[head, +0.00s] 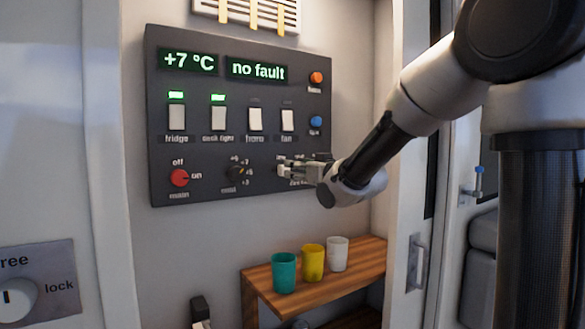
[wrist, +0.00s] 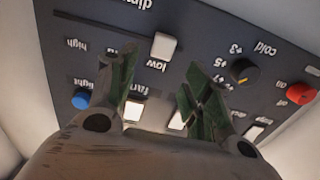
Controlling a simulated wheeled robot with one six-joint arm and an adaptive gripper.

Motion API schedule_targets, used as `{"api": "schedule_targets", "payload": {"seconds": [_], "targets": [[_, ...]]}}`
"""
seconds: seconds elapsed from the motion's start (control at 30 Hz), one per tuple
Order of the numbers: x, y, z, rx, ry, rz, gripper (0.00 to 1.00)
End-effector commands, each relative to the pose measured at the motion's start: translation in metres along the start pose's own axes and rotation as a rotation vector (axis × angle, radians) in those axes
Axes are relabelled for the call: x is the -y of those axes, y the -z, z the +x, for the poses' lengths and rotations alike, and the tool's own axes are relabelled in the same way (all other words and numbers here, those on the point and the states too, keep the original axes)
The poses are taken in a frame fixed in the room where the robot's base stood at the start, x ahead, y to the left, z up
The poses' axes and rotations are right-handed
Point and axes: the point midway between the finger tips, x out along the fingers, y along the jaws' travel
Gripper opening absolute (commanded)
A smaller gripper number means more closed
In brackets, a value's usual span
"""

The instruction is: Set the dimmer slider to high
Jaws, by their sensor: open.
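The dimmer slider's pale knob (wrist: 163,46) shows in the wrist view, which sees the panel upside down. The knob stands at the end of its slot by the "low" label. The slot runs left from it toward the "high" label. My gripper (wrist: 157,82) is open and empty, its fingertips spread on either side below the knob in that view, not around it. In the head view my gripper (head: 290,168) is at the panel's lower right and hides most of the dimmer. Contact with the panel cannot be told.
The dark control panel (head: 235,140) carries several white rocker switches, a red main knob (head: 180,178), a black rotary knob (head: 235,173) and orange and blue buttons. Below, a wooden shelf (head: 350,270) holds teal, yellow and white cups. A door frame stands at right.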

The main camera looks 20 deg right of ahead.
Motion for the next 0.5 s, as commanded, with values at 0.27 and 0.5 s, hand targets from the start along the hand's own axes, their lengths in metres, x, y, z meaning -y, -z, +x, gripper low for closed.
{"api": "schedule_targets", "payload": {"seconds": [0.27, 0.5], "targets": [[0.0, -0.001, 0.044, 0.001, 0.0, 0.004, 0.5], [0.0, -0.001, 0.07, 0.003, -0.001, 0.003, 0.5]]}}
